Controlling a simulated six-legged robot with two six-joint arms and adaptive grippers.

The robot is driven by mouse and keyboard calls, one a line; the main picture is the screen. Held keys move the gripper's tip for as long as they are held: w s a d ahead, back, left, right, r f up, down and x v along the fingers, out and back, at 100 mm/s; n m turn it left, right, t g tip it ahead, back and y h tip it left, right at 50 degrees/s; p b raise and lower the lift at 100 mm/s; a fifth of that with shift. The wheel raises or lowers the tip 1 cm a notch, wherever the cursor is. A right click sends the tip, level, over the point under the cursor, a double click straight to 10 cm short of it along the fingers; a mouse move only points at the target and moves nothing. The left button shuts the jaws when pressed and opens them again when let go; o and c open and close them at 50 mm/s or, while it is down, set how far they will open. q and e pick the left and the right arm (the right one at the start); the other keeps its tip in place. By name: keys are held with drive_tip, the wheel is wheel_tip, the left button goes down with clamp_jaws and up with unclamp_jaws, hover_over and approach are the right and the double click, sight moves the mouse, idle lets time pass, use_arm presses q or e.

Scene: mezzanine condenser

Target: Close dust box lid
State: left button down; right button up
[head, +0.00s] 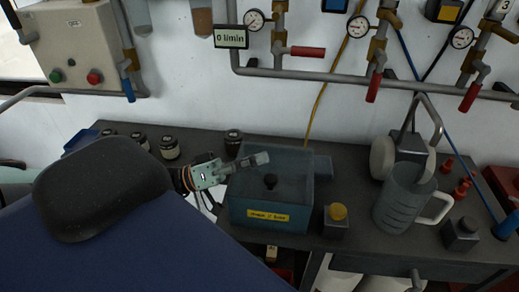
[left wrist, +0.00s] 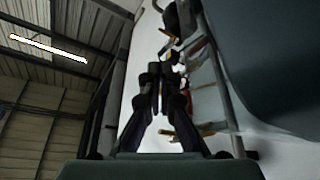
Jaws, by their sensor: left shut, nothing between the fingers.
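The dust box (head: 245,217) is a blue box with a yellow label on its front, standing on the grey bench in the head view. A grey, see-through-looking panel rises at its back; I cannot tell for certain whether this is the lid. A dark round knob (head: 270,181) shows in the middle of the box. My left gripper (head: 262,159) is shut and empty, over the box's upper left side. Whether it touches the box is unclear. Its shut fingers also show in the left wrist view (left wrist: 160,82). My right gripper is not in view.
A yellow-topped block (head: 336,220) stands close to the box's right. A clear jug (head: 402,197) and headphones (head: 384,157) are farther right. Several small jars (head: 170,148) stand left of the box. Pipes, red-handled valves and gauges (head: 254,20) line the wall behind.

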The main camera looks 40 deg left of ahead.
use_arm(q)
drive_tip(key=shift+s+f+m+b, duration=0.35)
drive_tip(key=shift+f+m, duration=0.15)
drive_tip(key=shift+f, duration=0.1)
drive_tip(key=shift+w+f+h, duration=0.25)
drive_tip(key=shift+f+h, duration=0.1)
drive_tip(key=shift+h, duration=0.05)
drive_tip(key=shift+s+d+r+m, duration=0.1)
drive_tip(key=shift+s+d+m, duration=0.05)
drive_tip(key=shift+m, duration=0.15)
drive_tip(key=shift+s, duration=0.15)
